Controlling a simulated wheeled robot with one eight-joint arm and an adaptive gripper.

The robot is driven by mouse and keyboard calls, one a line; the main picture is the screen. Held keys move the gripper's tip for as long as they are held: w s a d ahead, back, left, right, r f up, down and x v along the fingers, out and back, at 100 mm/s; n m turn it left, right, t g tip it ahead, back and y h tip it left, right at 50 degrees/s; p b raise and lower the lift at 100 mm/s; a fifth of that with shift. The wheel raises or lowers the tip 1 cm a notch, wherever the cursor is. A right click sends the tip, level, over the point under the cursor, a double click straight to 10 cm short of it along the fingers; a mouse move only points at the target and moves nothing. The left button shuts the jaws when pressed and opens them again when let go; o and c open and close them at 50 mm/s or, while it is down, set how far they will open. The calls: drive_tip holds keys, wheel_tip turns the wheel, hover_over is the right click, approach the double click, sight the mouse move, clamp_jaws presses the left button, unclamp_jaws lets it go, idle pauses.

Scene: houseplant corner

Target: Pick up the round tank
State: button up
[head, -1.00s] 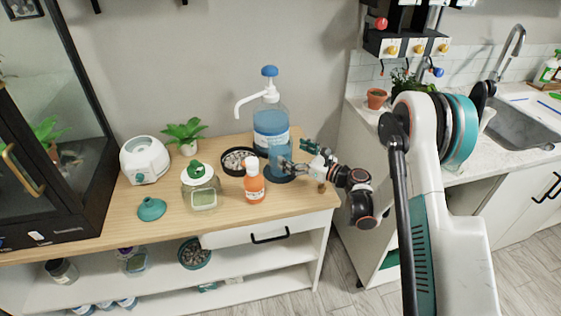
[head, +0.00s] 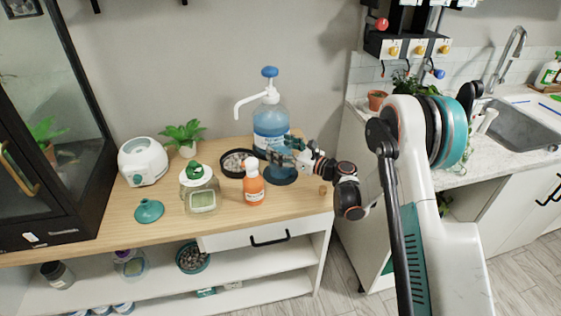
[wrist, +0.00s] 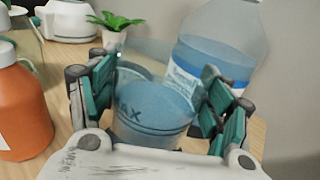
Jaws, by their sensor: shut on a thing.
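The round tank (wrist: 155,112) is a clear, blue-tinted cup with a MAX mark, seen between my fingers in the wrist view. My gripper (wrist: 157,100) is shut on it, with teal finger pads on its left and right sides. In the head view my gripper (head: 289,152) is at the right part of the wooden counter and hides much of the tank. A dark blue round base (head: 282,177) lies just below the tank on the counter. I cannot tell whether the tank is clear of it.
A large pump bottle (head: 270,118) stands close behind the tank. An orange bottle (head: 254,188), a dish of pebbles (head: 240,162) and a green-lidded jar (head: 200,190) stand to the left. A small cork (head: 323,190) is near the counter's right edge (head: 325,207).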

drive_tip(key=c, duration=0.5)
drive_tip(key=shift+o, duration=0.2)
